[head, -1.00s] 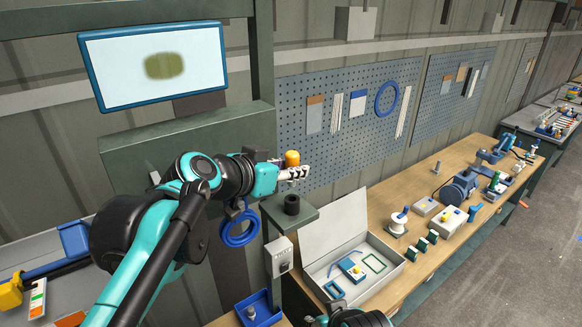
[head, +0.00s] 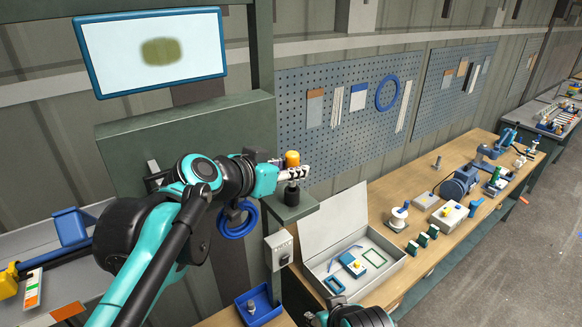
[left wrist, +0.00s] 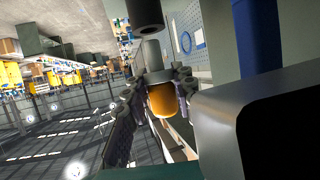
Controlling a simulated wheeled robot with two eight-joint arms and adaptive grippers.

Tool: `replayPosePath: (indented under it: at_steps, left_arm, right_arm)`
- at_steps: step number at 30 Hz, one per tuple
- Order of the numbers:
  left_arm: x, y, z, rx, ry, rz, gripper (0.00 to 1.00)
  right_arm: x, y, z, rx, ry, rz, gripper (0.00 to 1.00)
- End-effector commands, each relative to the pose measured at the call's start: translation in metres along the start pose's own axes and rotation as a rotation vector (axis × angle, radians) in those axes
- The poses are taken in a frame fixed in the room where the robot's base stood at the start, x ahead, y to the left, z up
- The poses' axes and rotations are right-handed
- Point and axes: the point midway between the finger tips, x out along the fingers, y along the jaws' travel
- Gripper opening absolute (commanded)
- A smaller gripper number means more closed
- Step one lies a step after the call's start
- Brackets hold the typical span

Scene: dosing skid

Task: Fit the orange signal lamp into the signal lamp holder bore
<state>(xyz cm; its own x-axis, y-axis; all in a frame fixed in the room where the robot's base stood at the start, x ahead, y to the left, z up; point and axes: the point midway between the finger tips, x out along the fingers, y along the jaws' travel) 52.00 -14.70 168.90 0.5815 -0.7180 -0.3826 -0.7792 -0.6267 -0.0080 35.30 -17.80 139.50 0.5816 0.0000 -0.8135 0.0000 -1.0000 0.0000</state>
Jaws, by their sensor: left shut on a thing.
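The orange signal lamp (head: 292,157) has an orange dome and a grey stem. My left gripper (head: 297,173) is shut on it, dome up. In the left wrist view, which shows it upside down, the fingers (left wrist: 158,78) close around the lamp below its orange dome (left wrist: 163,101). The black cylindrical holder (head: 291,195) stands on a green shelf directly under the lamp. In the left wrist view the holder's bore end (left wrist: 146,17) faces the grey stem, seemingly with a small gap. Part of my right arm shows at the bottom edge of the head view; its fingers cannot be made out.
The green shelf (head: 270,211) carries the holder beside a wall post. A blue cable coil (head: 238,222) hangs to its left. An open grey case (head: 390,262) and a blue tray (head: 258,308) lie below. The pegboard (head: 345,125) is behind.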

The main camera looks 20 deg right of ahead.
Motion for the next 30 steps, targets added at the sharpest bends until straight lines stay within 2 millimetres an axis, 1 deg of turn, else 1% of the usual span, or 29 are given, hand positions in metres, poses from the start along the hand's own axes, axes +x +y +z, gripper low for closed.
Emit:
replayPosePath:
  at_steps: [8,9,11,20,23,26,30]
  left_arm:
    - [0.003,0.0,0.007,0.0,0.0,0.0,0.0]
    - [0.003,0.0,0.007,0.0,0.0,0.0,0.33]
    - [0.003,0.0,0.006,0.0,0.0,0.0,0.49]
    - [0.002,0.0,0.006,0.0,0.0,0.0,0.49]
    - [-0.004,-0.001,0.006,-0.001,0.0,-0.001,0.49]
    - [-0.019,-0.001,0.006,-0.002,0.0,-0.002,0.49]
    - [-0.049,-0.001,0.006,-0.002,0.0,-0.004,0.49]
  right_arm:
    - [0.004,0.0,0.003,0.0,0.0,0.0,0.4]
    - [0.004,0.0,0.003,0.0,0.0,0.0,0.4]
    - [0.004,0.0,0.003,0.0,0.0,0.0,0.4]
    - [0.004,0.0,0.003,0.0,0.0,0.0,0.4]
    - [0.004,0.0,0.003,0.0,0.0,0.0,0.4]
    - [0.004,0.0,0.003,0.0,0.0,0.0,0.4]
    - [0.004,0.0,0.003,0.0,0.0,0.0,0.4]
